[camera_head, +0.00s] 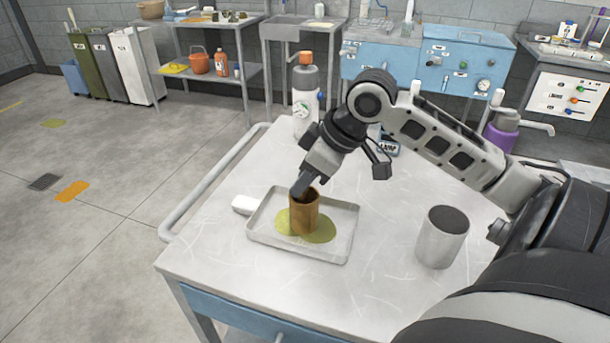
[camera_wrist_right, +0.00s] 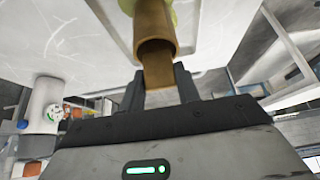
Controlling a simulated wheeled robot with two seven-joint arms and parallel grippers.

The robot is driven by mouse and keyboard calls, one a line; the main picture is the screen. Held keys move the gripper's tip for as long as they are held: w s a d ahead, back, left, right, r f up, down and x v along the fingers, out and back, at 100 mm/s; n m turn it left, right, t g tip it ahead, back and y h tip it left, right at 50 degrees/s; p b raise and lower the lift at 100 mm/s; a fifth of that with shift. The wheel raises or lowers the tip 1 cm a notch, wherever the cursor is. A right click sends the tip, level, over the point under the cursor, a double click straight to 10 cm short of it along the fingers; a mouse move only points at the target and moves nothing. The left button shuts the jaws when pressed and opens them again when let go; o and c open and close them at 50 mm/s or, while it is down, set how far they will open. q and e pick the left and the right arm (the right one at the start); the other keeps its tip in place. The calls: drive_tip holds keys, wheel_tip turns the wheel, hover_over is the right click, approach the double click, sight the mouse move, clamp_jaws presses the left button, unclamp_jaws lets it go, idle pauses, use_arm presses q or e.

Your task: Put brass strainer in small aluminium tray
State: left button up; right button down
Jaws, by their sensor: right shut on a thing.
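The brass strainer (camera_head: 304,214), a brown open-topped cylinder, is upright within the rim of the small aluminium tray (camera_head: 345,252). Its base is over a yellow-green oily patch; I cannot tell for sure whether it touches the tray floor. My right gripper (camera_head: 301,190) reaches down to the strainer's top rim and is shut on its wall. In the right wrist view the strainer (camera_wrist_right: 155,32) shows its open end close to the fingers (camera_wrist_right: 159,88). The part of the rim between the fingers is partly hidden. My left gripper is not in view.
A grey metal cup (camera_head: 442,238) stands on the table right of the tray. A white bottle with an orange cap (camera_head: 305,95) stands behind my gripper. A small white object (camera_head: 243,204) lies by the tray's left edge. A rail (camera_head: 212,185) runs along the table's left side.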

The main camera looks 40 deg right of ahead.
drive_tip(key=c, duration=1)
unclamp_jaws()
drive_tip(key=shift+r, duration=0.1)
drive_tip(key=v, duration=1.2)
drive_tip(key=shift+r, duration=0.1)
drive_tip(key=shift+w, duration=0.1)
